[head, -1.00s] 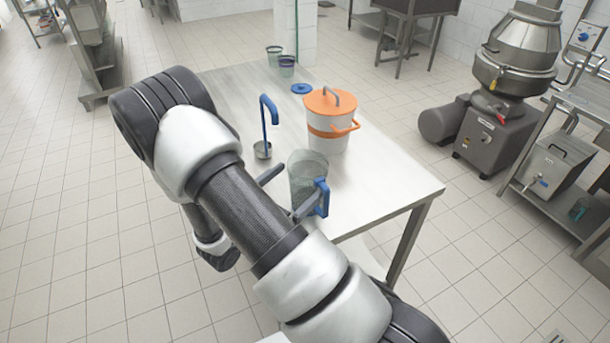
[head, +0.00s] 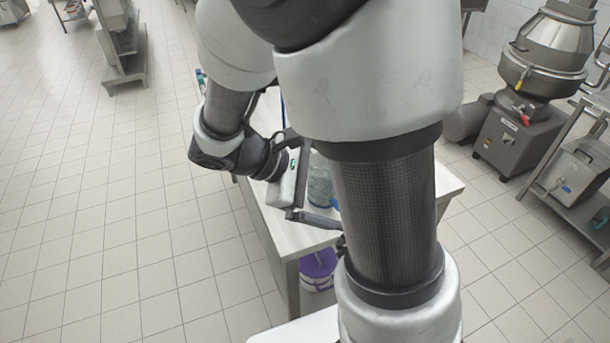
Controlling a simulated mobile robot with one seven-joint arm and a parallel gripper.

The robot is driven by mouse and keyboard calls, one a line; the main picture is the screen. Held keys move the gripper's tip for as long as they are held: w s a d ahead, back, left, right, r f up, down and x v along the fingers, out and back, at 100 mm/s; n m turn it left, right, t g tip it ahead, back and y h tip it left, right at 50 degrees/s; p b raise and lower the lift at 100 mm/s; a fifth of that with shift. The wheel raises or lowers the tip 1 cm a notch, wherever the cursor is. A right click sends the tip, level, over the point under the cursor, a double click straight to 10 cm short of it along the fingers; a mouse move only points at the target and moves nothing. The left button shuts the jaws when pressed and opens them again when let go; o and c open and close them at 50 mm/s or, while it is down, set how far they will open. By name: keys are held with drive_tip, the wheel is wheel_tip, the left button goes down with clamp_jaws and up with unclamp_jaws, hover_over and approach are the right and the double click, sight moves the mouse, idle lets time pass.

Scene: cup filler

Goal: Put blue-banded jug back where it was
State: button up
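The clear jug (head: 319,180) stands on the steel table, largely hidden behind my arm. A bit of its blue part (head: 334,203) shows by the arm's edge. My gripper (head: 312,180) is beside the jug on its left side, low over the table, with its fingers spread apart. The nearer finger shows clearly; the farther one is partly hidden. The fingers look open, one on each side of the jug, and I cannot tell whether either touches it.
My arm hides most of the table (head: 290,238), including where the orange-lidded bucket stood earlier. A purple bucket (head: 318,270) is under the table. A grey machine (head: 507,135) and a steel rack stand at the right.

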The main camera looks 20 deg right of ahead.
drive_tip(key=s+a+r+m+t+y, duration=0.2)
drive_tip(key=a+r+m+t+y, duration=0.1)
drive_tip(key=a+r+m+y, duration=0.1)
drive_tip(key=s+a+r+m+t+y, duration=0.3)
drive_tip(key=a+r+m+t+y, duration=0.1)
drive_tip(key=a+r+m+y, duration=0.1)
drive_tip(key=shift+s+r+m+y, duration=0.25)
drive_tip(key=shift+r+m+y, duration=0.35)
drive_tip(key=shift+r, duration=0.65)
drive_tip(key=shift+a+r, duration=0.1)
